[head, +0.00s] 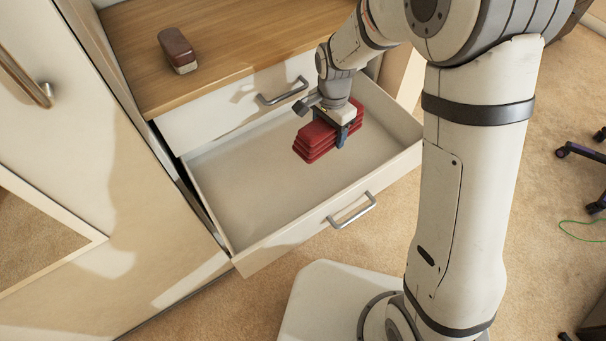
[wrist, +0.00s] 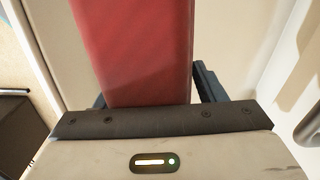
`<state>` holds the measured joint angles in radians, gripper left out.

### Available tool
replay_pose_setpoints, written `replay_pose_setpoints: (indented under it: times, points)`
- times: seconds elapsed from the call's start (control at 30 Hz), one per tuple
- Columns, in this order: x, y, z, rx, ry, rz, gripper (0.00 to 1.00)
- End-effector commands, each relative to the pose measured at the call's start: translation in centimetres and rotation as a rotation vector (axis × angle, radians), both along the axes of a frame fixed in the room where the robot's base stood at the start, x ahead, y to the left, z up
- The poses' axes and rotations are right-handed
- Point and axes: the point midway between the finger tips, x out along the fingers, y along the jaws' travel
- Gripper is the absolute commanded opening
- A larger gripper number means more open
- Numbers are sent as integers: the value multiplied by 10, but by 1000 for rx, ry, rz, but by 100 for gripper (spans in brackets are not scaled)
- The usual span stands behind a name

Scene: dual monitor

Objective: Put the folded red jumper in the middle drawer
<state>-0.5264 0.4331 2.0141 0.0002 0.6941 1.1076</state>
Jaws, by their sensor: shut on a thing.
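The folded red jumper (head: 318,139) is a stack of ribbed red layers, held in my gripper (head: 342,141) over the open drawer (head: 255,200). In the wrist view the jumper (wrist: 135,50) lies between the dark fingers of my gripper (wrist: 150,98), which is shut on it. The drawer is pulled far out, and its pale floor looks empty. The jumper is over the right half of the drawer; I cannot tell whether it touches the floor.
A closed drawer front with a metal handle (head: 283,91) is just above the open one. A wardrobe door (head: 80,180) stands at the left. Chair feet (head: 590,150) show at the right.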

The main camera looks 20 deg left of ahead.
Motion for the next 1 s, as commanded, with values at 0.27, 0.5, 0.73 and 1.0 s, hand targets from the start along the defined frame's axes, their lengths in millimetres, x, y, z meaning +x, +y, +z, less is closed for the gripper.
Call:
replay_pose_setpoints:
  times: [0.27, 0.5, 0.73, 1.0]
  points:
    - [-24, 38, -27, 1, -1, -110, 32]
    - [-27, 40, -53, -1, 2, -126, 32]
    - [-26, 40, -90, -1, 1, -125, 32]
    - [-26, 39, -123, -1, 2, -125, 32]
